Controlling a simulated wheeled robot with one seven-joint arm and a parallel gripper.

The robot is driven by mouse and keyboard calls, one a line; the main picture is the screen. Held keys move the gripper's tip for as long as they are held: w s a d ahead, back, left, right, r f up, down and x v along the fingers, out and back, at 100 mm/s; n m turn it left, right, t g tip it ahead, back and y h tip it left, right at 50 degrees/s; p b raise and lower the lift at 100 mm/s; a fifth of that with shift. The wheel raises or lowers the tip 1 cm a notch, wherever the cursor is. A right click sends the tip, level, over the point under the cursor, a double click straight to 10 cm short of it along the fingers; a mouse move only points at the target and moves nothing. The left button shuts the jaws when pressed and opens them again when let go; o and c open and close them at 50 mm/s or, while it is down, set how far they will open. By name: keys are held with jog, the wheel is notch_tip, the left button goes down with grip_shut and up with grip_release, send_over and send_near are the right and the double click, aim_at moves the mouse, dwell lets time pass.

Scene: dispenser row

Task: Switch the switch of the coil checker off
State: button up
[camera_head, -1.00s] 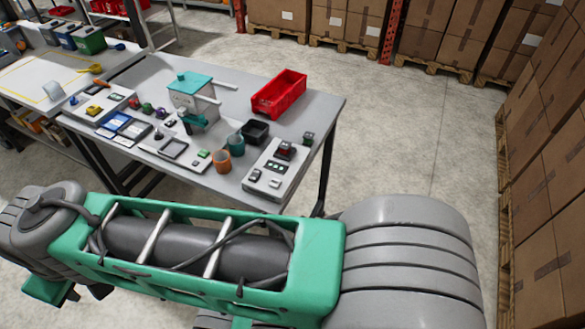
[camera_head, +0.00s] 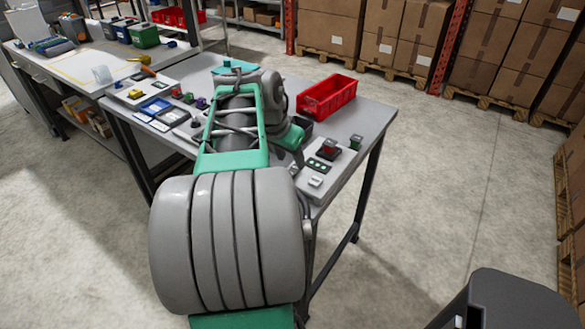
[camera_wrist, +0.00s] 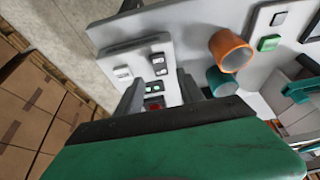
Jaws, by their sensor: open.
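A light grey panel box (camera_head: 312,184), which looks like the coil checker, lies at the right front end of the grey table. It has a red part on a dark base, a row of small green-lit pieces and small light switches. In the wrist view the panel (camera_wrist: 112,51) shows a single switch (camera_wrist: 123,72) at left and a pair of switches (camera_wrist: 159,64) right of it. My gripper (camera_wrist: 160,92) is open and empty, pointing at the panel. The red part shows between its fingers. Contact and the switch's position cannot be told.
My arm hides much of the table's middle. Open floor lies right of the table.

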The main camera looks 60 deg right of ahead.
aim_at(295, 168)
jog(key=x, duration=0.4)
jog(key=shift+w, duration=0.1)
grip_shut()
dwell(0.4)
